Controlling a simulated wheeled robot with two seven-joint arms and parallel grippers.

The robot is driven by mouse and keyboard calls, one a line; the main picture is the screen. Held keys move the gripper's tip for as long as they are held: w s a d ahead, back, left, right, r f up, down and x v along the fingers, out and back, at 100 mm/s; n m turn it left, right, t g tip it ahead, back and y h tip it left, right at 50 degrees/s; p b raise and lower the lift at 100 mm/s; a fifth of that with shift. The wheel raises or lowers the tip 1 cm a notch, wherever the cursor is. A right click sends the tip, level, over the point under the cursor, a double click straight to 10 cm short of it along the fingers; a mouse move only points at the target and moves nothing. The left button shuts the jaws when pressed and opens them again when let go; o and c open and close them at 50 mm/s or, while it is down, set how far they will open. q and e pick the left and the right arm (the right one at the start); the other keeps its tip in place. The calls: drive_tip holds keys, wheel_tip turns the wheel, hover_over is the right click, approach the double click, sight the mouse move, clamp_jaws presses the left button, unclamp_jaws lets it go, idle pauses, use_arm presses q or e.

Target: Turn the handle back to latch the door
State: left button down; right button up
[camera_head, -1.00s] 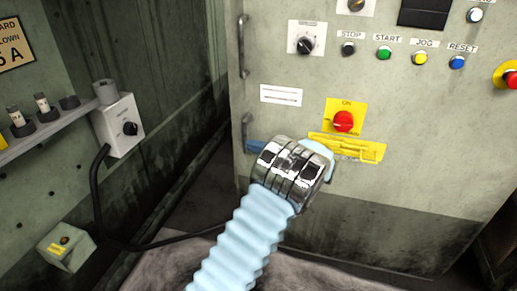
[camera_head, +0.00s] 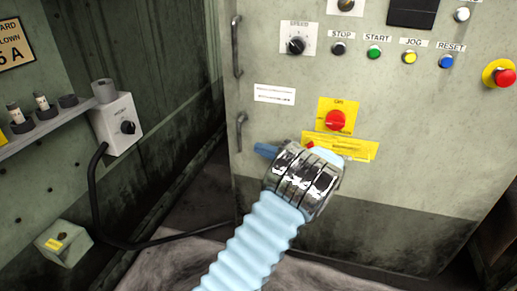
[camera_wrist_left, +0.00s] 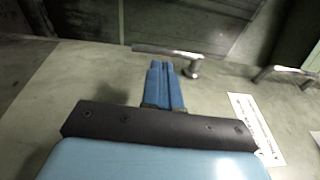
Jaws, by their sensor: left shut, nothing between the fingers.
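The grey cabinet door (camera_head: 290,175) carries a lower bar handle (camera_head: 241,132) and an upper bar handle (camera_head: 236,48) along its left edge. My left gripper (camera_head: 262,150) is shut and empty, its blue fingertips just right of and slightly below the lower handle in the head view. In the left wrist view its fingers (camera_wrist_left: 164,84) point toward a metal handle (camera_wrist_left: 168,52), with its post just beyond the tips. I cannot tell if they touch. A red knob (camera_head: 336,121) sits on a yellow plate above my wrist. My right gripper is not in view.
A yellow strip (camera_head: 350,147) is partly behind my wrist. Push buttons (camera_head: 374,53) and a red emergency stop (camera_head: 505,77) are higher up. A switch box (camera_head: 118,124) with a black cable is on the left wall. A dark gap lies between wall and cabinet.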

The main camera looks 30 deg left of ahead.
use_arm(q)
drive_tip(key=d, duration=0.9)
drive_tip(key=shift+w+d, duration=0.2)
drive_tip(key=shift+w, duration=0.1)
drive_tip(key=shift+f, duration=0.15)
drive_tip(key=s+a+f+m+g+h+p, duration=0.15)
drive_tip(key=s+f+h, duration=0.35)
drive_tip(key=f, duration=0.7)
drive_tip(key=s+a+f+m+h+p, duration=0.1)
drive_tip(key=s+a+f+m+h, duration=0.2)
drive_tip(key=f, duration=0.8)
drive_tip(key=s+d+f+n+h+p, duration=0.1)
drive_tip(key=s+d+f+h, duration=0.4)
drive_tip(key=s+d+h, duration=0.15)
drive_tip(key=s+d+f+n+h+p, duration=0.1)
drive_tip(key=s+d+f+h+p, duration=0.1)
drive_tip(key=s+d+f+h, duration=0.5)
drive_tip(key=s+d+r+n+t+h+p, duration=0.1)
drive_tip(key=s+d+r+n+t, duration=0.2)
drive_tip(key=s+d+r+n, duration=0.1)
drive_tip(key=shift+s+d+r, duration=0.2)
drive_tip(key=shift+s+r, duration=0.15)
drive_tip(key=shift+s, duration=0.3)
